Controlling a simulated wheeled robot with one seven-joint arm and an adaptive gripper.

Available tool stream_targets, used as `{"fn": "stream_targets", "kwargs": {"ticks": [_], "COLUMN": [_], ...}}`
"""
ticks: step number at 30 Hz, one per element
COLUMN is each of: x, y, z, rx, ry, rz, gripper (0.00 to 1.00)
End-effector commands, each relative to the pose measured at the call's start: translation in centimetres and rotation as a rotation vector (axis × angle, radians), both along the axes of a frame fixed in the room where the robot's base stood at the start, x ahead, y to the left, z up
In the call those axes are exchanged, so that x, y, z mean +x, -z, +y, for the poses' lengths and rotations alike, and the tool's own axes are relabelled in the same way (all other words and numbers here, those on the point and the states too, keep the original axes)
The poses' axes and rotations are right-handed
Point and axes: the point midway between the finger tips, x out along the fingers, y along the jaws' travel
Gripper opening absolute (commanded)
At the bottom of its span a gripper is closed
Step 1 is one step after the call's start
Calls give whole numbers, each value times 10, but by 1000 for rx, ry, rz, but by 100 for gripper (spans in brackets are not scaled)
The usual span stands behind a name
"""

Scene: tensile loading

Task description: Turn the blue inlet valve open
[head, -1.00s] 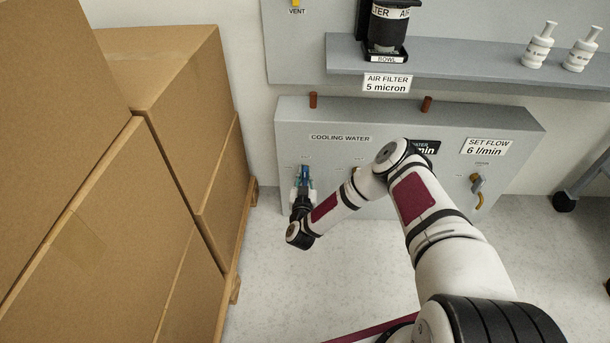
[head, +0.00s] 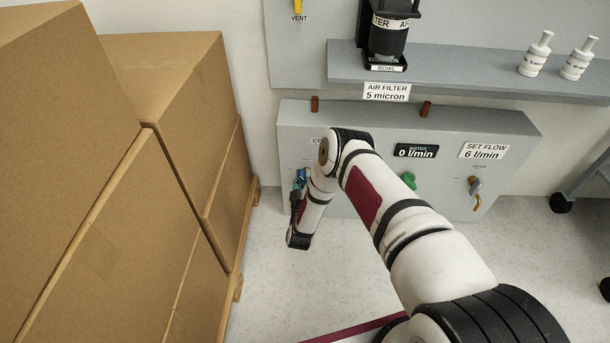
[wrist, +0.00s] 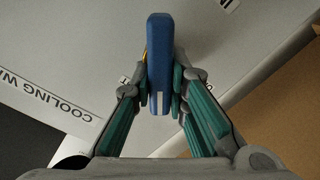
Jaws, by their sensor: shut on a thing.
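The blue inlet valve handle (wrist: 159,60) stands between the fingers of my gripper (wrist: 160,95) in the wrist view. The pads press on both of its sides, so my gripper is shut on it. In the wrist view the handle runs up and down the picture, while the panel lettering runs at a slant. In the head view my gripper (head: 298,195) is at the left end of the grey cooling water panel (head: 340,120). A bit of blue handle (head: 300,179) shows there, and my arm hides most of the rest.
A green knob (head: 408,181) and a yellow-handled valve (head: 476,190) are farther right on the panel. The display (head: 415,151) reads 0 l/min. Stacked cardboard boxes (head: 180,110) stand close on the left. A shelf (head: 460,86) is above.

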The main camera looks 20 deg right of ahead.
Motion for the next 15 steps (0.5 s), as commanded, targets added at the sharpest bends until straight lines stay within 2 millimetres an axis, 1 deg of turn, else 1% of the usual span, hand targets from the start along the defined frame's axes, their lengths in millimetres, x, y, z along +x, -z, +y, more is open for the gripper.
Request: {"fn": "stream_targets", "kwargs": {"ticks": [1,15], "x": [1,1], "y": [-1,5], "z": [3,5], "rx": [-44,-468], "ry": [-4,-3], "rz": [10,148], "gripper": [0,0]}}
